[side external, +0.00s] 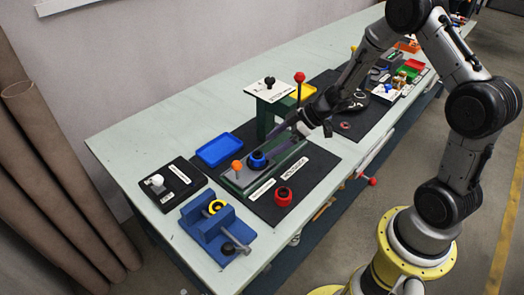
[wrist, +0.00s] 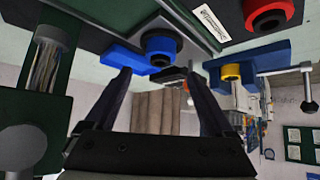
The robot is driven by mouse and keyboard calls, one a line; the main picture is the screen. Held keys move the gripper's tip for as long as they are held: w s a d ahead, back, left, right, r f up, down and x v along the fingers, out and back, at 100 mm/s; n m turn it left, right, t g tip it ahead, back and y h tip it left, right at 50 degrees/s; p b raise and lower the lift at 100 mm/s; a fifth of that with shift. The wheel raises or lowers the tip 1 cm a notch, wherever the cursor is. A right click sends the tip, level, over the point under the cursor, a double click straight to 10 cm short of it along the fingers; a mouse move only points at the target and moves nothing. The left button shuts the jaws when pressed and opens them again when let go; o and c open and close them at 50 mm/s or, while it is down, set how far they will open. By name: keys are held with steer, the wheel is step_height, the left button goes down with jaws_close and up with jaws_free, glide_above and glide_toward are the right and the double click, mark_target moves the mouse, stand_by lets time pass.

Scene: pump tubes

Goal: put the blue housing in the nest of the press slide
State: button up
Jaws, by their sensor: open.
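The blue housing (side external: 257,160), a round blue piece with a dark centre, stands upright on the grey slide of the green press (side external: 231,184), beside the orange knob (side external: 237,166). It also shows in the wrist view (wrist: 160,42). It appears to be at the nest, but the nest is hidden beneath it and I cannot tell how fully it is seated. My gripper (side external: 276,145) is open and empty, reaching in low from the right. In the wrist view its two fingers (wrist: 158,74) are spread, with the housing beyond their tips and apart from them.
A red housing (side external: 284,196) stands on the black mat in front of the press. A yellow housing (side external: 216,206) sits in the blue vise (side external: 213,233). A blue tray (side external: 220,150) lies behind. The press column with its red-knobbed lever (side external: 300,77) rises close to my gripper.

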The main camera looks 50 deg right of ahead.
steer(key=v, duration=0.5)
steer(key=shift+s+d+r, duration=0.15)
steer(key=shift+s+r, duration=0.05)
